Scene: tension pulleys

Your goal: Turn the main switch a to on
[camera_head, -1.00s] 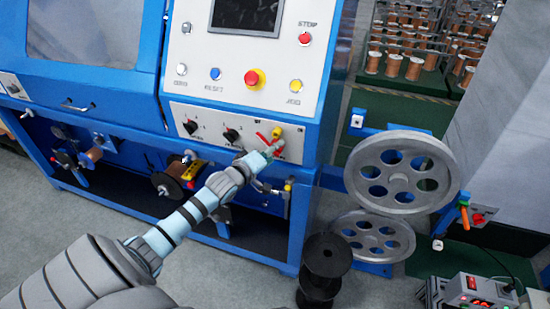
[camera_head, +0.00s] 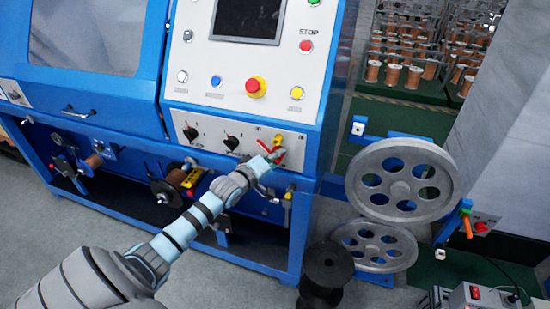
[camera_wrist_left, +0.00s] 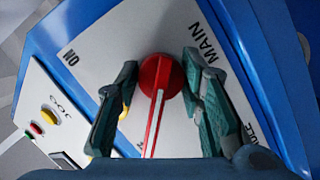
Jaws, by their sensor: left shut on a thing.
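The main switch is a red round knob (camera_wrist_left: 160,76) with a white line on its long handle, on a white panel (camera_wrist_left: 135,35). In the left wrist view the knob sits between my two fingers, near the "MAIN" lettering, and its white line runs toward the bottom of the picture. My left gripper (camera_wrist_left: 160,100) is shut on this switch, one green-grey finger on each side. In the head view the red switch (camera_head: 263,146) shows at the lower right of the blue machine's panel, partly hidden by my left gripper (camera_head: 269,160). My right gripper is not in view.
Two black rotary knobs (camera_head: 231,142) sit left of the switch on the same panel. Above are a red and yellow stop button (camera_head: 256,87) and several small buttons. Grey pulley wheels (camera_head: 398,180) and a black spool (camera_head: 326,268) stand to the right.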

